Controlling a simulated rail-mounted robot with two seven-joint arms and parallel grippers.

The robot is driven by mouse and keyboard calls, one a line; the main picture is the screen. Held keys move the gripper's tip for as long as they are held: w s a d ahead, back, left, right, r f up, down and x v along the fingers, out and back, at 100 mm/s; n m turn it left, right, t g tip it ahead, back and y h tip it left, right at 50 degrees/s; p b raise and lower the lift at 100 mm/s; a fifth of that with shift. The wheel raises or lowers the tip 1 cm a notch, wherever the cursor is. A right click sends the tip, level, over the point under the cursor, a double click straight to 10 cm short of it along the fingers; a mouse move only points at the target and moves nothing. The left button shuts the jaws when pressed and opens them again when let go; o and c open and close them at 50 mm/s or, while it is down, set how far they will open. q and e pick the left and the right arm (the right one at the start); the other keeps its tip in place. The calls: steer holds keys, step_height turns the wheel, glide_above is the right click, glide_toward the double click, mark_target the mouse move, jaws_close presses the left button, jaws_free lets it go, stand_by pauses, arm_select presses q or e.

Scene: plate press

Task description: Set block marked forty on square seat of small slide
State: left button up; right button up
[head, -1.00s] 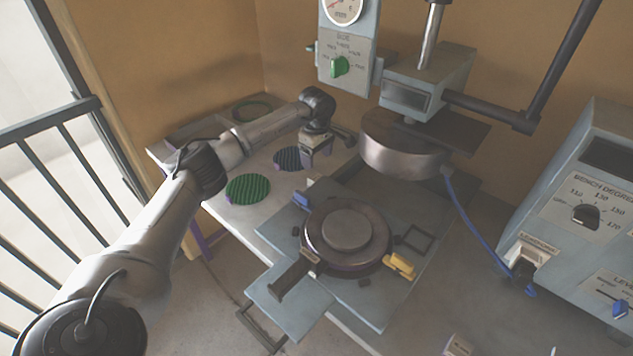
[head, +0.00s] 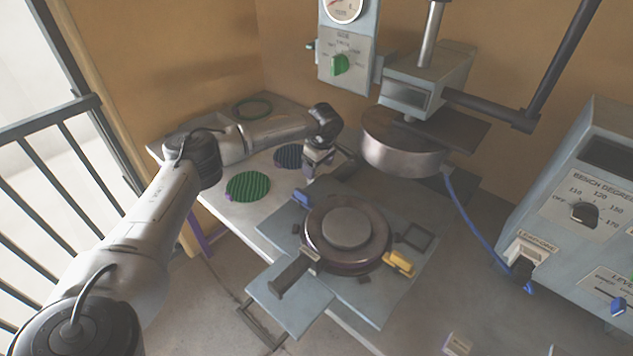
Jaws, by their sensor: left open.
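My left gripper (head: 316,168) is open, pointing down above the table just behind the round press plate; I see nothing between its fingers. A dark square outline (head: 418,236) lies on the grey sliding plate (head: 378,305), right of the round plate; I cannot tell whether it is the square seat of the small slide. A small pale block (head: 457,343) with a label stands at the bottom edge, partly cut off; its marking is too small to read, so I cannot confirm a forty. My right gripper is not in view.
The round press plate (head: 345,232) sits under the raised press head (head: 402,145). A yellow piece (head: 399,263) and a blue piece (head: 301,197) flank it. Green (head: 248,186) and dark (head: 290,157) ribbed discs lie on the table. A control box (head: 580,190) stands right.

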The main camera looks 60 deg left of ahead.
mark_target(316, 175)
arm_select(q)
steer(key=f, duration=0.1)
steer(key=f+b, duration=0.1)
steer(key=f, duration=0.2)
steer(key=shift+a, duration=0.35)
steer(key=shift+c, duration=0.4)
steer(key=shift+c, duration=0.8)
steer(key=c, duration=1)
steer(key=shift+o, duration=0.2)
